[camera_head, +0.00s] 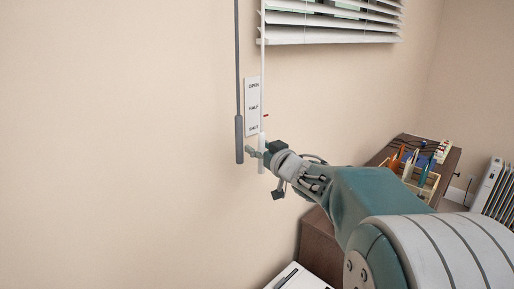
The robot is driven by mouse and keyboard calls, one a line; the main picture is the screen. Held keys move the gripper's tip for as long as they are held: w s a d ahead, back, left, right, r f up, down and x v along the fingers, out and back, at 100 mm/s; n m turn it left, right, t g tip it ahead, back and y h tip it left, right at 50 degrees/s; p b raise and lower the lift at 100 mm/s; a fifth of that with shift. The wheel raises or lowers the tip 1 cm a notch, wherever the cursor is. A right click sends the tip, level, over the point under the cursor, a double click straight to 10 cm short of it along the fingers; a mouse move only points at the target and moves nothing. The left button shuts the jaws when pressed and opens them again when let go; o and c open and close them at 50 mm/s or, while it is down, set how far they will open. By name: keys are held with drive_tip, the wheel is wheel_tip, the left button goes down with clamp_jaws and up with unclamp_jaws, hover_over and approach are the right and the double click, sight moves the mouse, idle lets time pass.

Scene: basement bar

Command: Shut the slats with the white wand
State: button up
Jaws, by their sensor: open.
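The white wand (262,75) hangs straight down from the left end of the window blind (330,25). Its thicker white handle (262,140) is at the bottom. The blind's white slats look tilted, with gaps between some of them. My gripper (257,153) is open at the lower part of the white handle. I cannot tell whether its fingers are around the handle or only beside it. The gripper partly hides the handle's lower end.
A grey wand (238,60) with a thick dark handle (239,140) hangs just left. A label (253,106) marked open, half and shut is on the wall behind. A cabinet (318,240) with a tool tray (413,178) and a white radiator (492,186) stand right.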

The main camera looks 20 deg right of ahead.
sight(263, 171)
drive_tip(key=shift+w+d, duration=0.15)
drive_tip(key=shift+d, duration=0.45)
drive_tip(key=c, duration=0.8)
clamp_jaws()
drive_tip(key=shift+a, duration=0.35)
wheel_tip(263, 171, down, 7)
drive_tip(key=shift+d+r, duration=0.1)
drive_tip(key=shift+r, duration=0.05)
drive_tip(key=o, duration=0.8)
unclamp_jaws()
